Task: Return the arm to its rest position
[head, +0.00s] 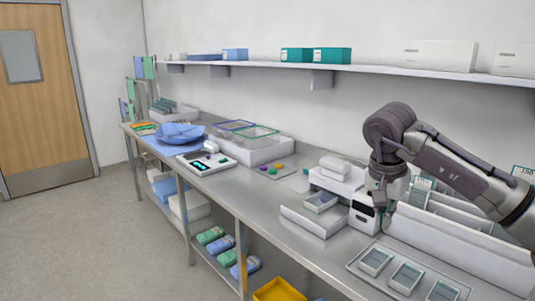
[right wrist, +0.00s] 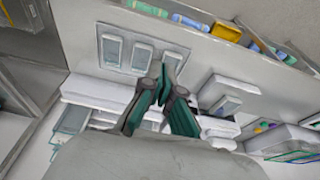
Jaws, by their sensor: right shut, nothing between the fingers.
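My right arm (head: 455,170) comes in from the right of the head view and bends down over the steel counter (head: 265,200). My right gripper (head: 379,197) points down above the counter, in front of a white device with a dark panel (head: 362,212). In the right wrist view the teal fingers of the gripper (right wrist: 164,84) come together at the tips with nothing between them. Its exact height above the counter is hard to tell. My left gripper is not in view.
A tray with several grey boxes (head: 350,266) lies at the counter's front right. White angled racks (head: 455,250) stand beside my arm. A wall shelf (head: 390,69) holds boxes. Farther left are a scale (head: 208,163), a blue wrap (head: 180,134) and a yellow bin (head: 280,290) below.

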